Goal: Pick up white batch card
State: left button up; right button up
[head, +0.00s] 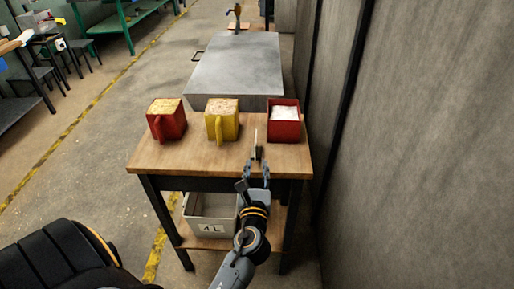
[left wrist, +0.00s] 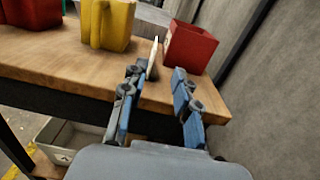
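The white batch card (head: 256,142) appears as a thin, pale upright piece on the wooden table (head: 170,157), between the yellow mug and the right red container. It is seen nearly edge-on and also shows in the left wrist view (left wrist: 153,58). My left gripper (head: 257,165) is at the table's front edge, just on the near side of the card. In the left wrist view its two fingers (left wrist: 157,82) are apart, with the card beyond the gap, nearer the left finger. Contact with the card cannot be told. My right gripper is not in view.
A red mug (head: 168,124) and a yellow mug (head: 222,127) hold grain; a red container (head: 285,127) holds something white. A grey metal box (head: 236,65) stands behind. A grey bin (head: 209,226) sits on the lower shelf. A wall (head: 420,120) is close on the right.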

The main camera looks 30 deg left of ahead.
pick_arm(q)
jog(key=p+x, duration=0.1)
jog(key=x, duration=0.6)
jog(key=shift+w+a, duration=0.2)
jog(key=shift+a, duration=0.2)
jog(key=shift+w+a, duration=0.2)
jog(key=shift+w, duration=0.2)
jog(key=x, duration=0.5)
jog(key=shift+s+a+f, duration=0.1)
jog(key=shift+a+f, duration=0.05)
grip_shut()
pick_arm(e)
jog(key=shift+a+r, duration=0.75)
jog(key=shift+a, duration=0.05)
